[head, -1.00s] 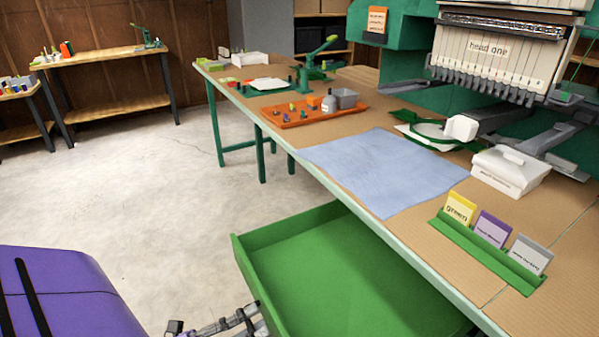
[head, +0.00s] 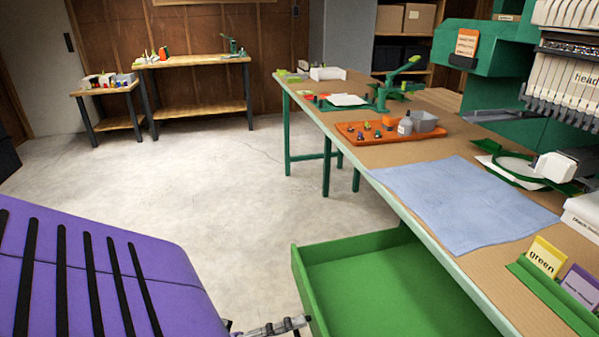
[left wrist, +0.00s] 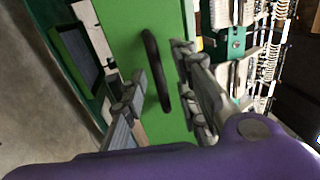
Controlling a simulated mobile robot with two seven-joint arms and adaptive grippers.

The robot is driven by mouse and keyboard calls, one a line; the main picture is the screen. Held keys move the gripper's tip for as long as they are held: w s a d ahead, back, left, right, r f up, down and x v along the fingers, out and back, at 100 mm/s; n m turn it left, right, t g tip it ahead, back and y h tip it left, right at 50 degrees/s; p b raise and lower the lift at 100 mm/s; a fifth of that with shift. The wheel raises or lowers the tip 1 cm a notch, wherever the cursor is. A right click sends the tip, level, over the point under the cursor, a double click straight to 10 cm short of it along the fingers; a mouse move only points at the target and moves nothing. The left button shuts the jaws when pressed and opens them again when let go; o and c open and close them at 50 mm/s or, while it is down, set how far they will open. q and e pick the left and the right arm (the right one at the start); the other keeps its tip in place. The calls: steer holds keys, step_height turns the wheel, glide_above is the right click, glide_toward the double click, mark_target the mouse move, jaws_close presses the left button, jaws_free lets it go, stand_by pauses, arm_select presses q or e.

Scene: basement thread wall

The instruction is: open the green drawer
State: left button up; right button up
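The green drawer (head: 385,285) stands pulled out from under the worktable in the head view, its empty inside showing. Its far part is under the tabletop, and its near end is cut off by the picture's bottom edge. In the left wrist view its green front (left wrist: 178,20) carries a black bar handle (left wrist: 153,60). My left gripper (left wrist: 160,68) is open, with its fingers on either side of the handle and gaps showing. In the head view only part of my left gripper (head: 285,326) shows, close to the drawer front. My right gripper is not in view.
The worktable (head: 470,262) holds a blue cloth (head: 465,200), an orange tray (head: 375,133) and a card holder (head: 550,295). An embroidery machine (head: 565,90) stands at the right. Concrete floor (head: 220,190) left of the drawer is clear. Two small tables stand at the back left.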

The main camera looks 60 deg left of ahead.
arm_select(q)
steer(key=v, duration=1.1)
steer(key=shift+s, duration=0.2)
steer(key=shift+f, duration=0.1)
